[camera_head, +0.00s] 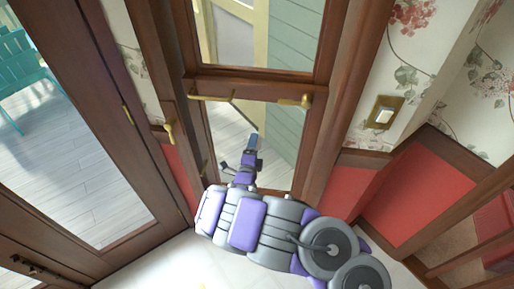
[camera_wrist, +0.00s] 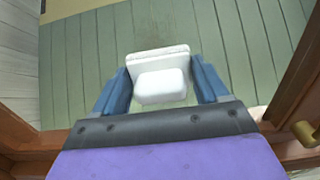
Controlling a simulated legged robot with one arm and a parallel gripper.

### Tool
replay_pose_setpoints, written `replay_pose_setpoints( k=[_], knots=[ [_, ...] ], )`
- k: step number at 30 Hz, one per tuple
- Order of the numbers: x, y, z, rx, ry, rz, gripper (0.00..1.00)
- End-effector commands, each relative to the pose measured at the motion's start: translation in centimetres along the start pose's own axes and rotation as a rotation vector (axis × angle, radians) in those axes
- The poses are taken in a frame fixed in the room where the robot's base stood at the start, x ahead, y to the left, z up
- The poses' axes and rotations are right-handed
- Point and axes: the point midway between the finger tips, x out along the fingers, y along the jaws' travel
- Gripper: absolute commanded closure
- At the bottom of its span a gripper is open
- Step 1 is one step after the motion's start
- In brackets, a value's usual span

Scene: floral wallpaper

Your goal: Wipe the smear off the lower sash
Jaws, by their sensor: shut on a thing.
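The lower sash (camera_head: 283,125) is a brown-framed glass pane in the middle of the head view, with green siding and pale decking seen through it. My gripper (camera_head: 252,143) is raised in front of this pane. In the wrist view, the blue fingers of my gripper (camera_wrist: 163,88) are shut on a white wiping block (camera_wrist: 162,86) with a flat plate at its far side. The plate faces the pane; I cannot tell whether it touches the glass.
Brass fittings (camera_head: 210,98) sit on the sash's top rail, and another brass handle shows right of my gripper in the wrist view (camera_wrist: 307,133). A brown glazed door (camera_head: 150,165) stands at left. A light switch (camera_head: 383,115) is on the floral wall at right.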

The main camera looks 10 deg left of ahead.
Motion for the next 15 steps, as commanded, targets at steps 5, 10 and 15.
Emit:
replay_pose_setpoints(
  k=[5, 10, 15],
  knots=[
    [-0.1, 0.0, 1.6, 0.004, -0.003, -0.001, 0.51],
    [-0.2, -0.1, 2.3, 0.005, -0.001, -0.001, 0.51],
    [-0.1, -0.1, 2.8, 0.005, 0.000, -0.001, 0.51]
  ],
)
